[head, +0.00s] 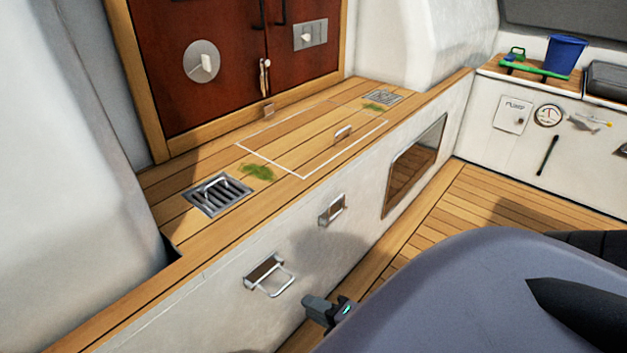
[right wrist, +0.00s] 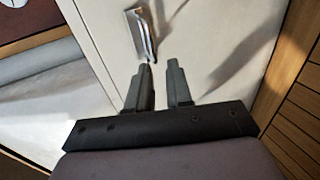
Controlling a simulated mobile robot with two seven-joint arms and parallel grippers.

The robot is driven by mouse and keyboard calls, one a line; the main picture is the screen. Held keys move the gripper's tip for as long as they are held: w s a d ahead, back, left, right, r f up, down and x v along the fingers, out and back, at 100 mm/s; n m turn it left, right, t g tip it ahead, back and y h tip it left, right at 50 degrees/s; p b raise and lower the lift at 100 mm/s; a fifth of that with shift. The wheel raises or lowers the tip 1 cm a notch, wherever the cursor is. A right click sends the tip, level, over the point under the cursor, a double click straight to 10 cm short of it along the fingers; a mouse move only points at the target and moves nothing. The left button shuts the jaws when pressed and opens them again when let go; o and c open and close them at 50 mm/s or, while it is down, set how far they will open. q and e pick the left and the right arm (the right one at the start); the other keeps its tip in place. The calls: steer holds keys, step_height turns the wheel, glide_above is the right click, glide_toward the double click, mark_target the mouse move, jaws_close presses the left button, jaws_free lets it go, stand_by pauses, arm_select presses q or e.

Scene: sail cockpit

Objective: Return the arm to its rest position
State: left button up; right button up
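My right gripper (head: 328,308) is low in front of the white locker side in the head view, to the lower right of a metal pull handle (head: 268,275). In the right wrist view its two fingers (right wrist: 161,75) are apart with nothing between them. A metal handle (right wrist: 141,35) on the white panel lies just beyond the left fingertip; I cannot tell whether they touch. My left gripper is not in view.
A second handle (head: 332,209) and a dark window panel (head: 415,167) are on the locker side. The wooden bench top (head: 330,150) has drain grates (head: 217,194) and green weed (head: 258,172). A blue bucket (head: 565,56) stands on the far shelf. The floor (head: 480,205) beyond is clear.

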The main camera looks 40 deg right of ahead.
steer(key=a+r+m+g+y+p, duration=0.1)
steer(key=a+r+m+y, duration=0.2)
steer(key=a+r+m, duration=0.45)
steer(key=a+r+m+g+y+p, duration=0.15)
steer(key=a+r+m, duration=0.25)
steer(key=a+m, duration=0.65)
arm_select(q)
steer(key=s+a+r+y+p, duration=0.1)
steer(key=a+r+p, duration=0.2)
steer(key=p, duration=0.6)
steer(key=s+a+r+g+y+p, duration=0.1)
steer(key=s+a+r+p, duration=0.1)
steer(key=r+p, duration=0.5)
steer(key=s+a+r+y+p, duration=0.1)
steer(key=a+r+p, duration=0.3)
steer(key=p, duration=0.7)
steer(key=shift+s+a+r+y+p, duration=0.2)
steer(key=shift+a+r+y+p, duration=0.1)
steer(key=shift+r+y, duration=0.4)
arm_select(e)
steer(key=s+d+r+h, duration=0.1)
steer(key=s+d+r, duration=0.1)
steer(key=d+r, duration=0.2)
steer(key=s+d+r+n+g+h, duration=0.1)
steer(key=d+r, duration=0.3)
steer(key=r, duration=0.5)
steer(key=shift+s+r+h, duration=0.4)
steer(key=shift+s+h, duration=0.35)
steer(key=shift+s, duration=0.1)
